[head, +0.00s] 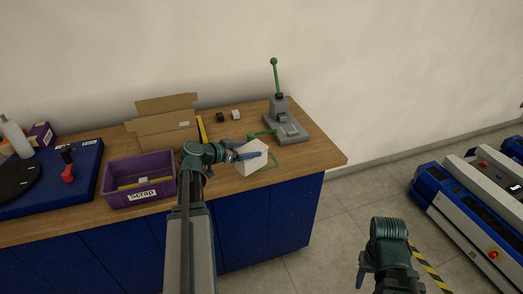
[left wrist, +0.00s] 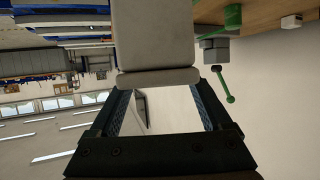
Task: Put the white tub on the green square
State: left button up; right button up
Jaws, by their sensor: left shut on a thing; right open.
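The white tub (head: 252,160) is in the fingers of my left gripper (head: 240,152), over the right part of the workbench. In the left wrist view the pale tub (left wrist: 155,40) fills the space beyond and between the fingertips (left wrist: 157,90). The green square (head: 276,163) is an outline on the bench top. Its right edge shows beside the tub, and the tub hides part of it. I cannot tell whether the tub touches the bench. My right gripper (head: 366,275) is low at the right, away from the bench, open, its fingers hardly visible.
A grey lever press (head: 285,122) with a green handle stands behind the square. A purple scrap bin (head: 115,196), a cardboard box (head: 165,140) and two small blocks (head: 228,116) are on the bench (head: 318,150). A blue-and-white cart (head: 465,200) stands right.

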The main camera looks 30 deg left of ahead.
pick_arm(q)
jog(key=w, duration=0.8)
jog(key=shift+f+b, duration=0.3)
jog(key=shift+f, duration=0.05)
jog(key=f+b, duration=0.2)
jog(key=w+f+b, duration=0.1)
jog(key=f+b, duration=0.1)
jog(key=shift+w, duration=0.1)
jog(key=shift+r, duration=0.15)
jog(key=o, duration=1.3)
jog(key=shift+f, duration=0.2)
jog(key=shift+c, duration=0.2)
jog(key=shift+o, duration=1.3)
jog(key=shift+r, duration=0.1)
